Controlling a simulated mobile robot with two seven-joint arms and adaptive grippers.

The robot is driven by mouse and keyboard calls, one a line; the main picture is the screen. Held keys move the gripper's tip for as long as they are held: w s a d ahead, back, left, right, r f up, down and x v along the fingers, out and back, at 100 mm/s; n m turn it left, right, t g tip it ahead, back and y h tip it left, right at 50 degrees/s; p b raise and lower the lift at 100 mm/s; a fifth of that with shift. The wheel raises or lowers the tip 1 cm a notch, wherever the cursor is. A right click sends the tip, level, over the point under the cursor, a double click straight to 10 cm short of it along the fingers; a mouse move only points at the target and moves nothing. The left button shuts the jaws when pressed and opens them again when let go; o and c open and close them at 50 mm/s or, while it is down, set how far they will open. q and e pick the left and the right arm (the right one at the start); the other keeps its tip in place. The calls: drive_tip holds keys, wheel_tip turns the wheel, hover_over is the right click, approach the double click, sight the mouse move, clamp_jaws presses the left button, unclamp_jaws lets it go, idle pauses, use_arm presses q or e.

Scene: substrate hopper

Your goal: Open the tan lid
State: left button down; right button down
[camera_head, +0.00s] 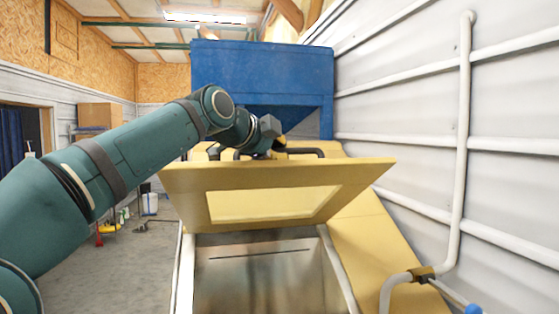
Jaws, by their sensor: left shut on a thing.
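The tan lid (302,176) is tilted up in the middle of the head view, with a lighter rectangular panel in its face. Below it the metal inside of the hopper (262,275) shows open. My left arm reaches in from the left, and my left gripper (279,148) is at the lid's upper edge, beside a dark handle bar (305,152). The gripper is shut on the lid's handle; its fingertips are small and partly hidden. My right gripper is not in view.
A large blue bin (262,75) stands behind the lid. A white wall with pipes (465,140) runs along the right, and a blue-ended valve handle (472,309) juts in at lower right. Open concrete floor (110,260) lies at left, with cardboard boxes (98,115) farther back.

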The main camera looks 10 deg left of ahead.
use_arm(q)
drive_tip(key=shift+w+a+r, duration=0.1)
drive_tip(key=shift+w+a, duration=0.15)
idle(0.3)
drive_tip(key=c, duration=1.2)
unclamp_jaws()
drive_tip(key=shift+w, duration=0.1)
drive_tip(key=shift+c, duration=0.2)
drive_tip(key=shift+w+a, duration=0.1)
drive_tip(key=shift+s+r, duration=0.15)
drive_tip(key=shift+s, duration=0.15)
drive_tip(key=shift+s+a+r, duration=0.1)
drive_tip(key=shift+s+r, duration=0.05)
drive_tip(key=shift+s, duration=0.15)
drive_tip(key=v, duration=1)
drive_tip(key=shift+s+a+r, duration=0.15)
drive_tip(key=shift+s+a, duration=0.1)
drive_tip(key=shift+a, duration=0.05)
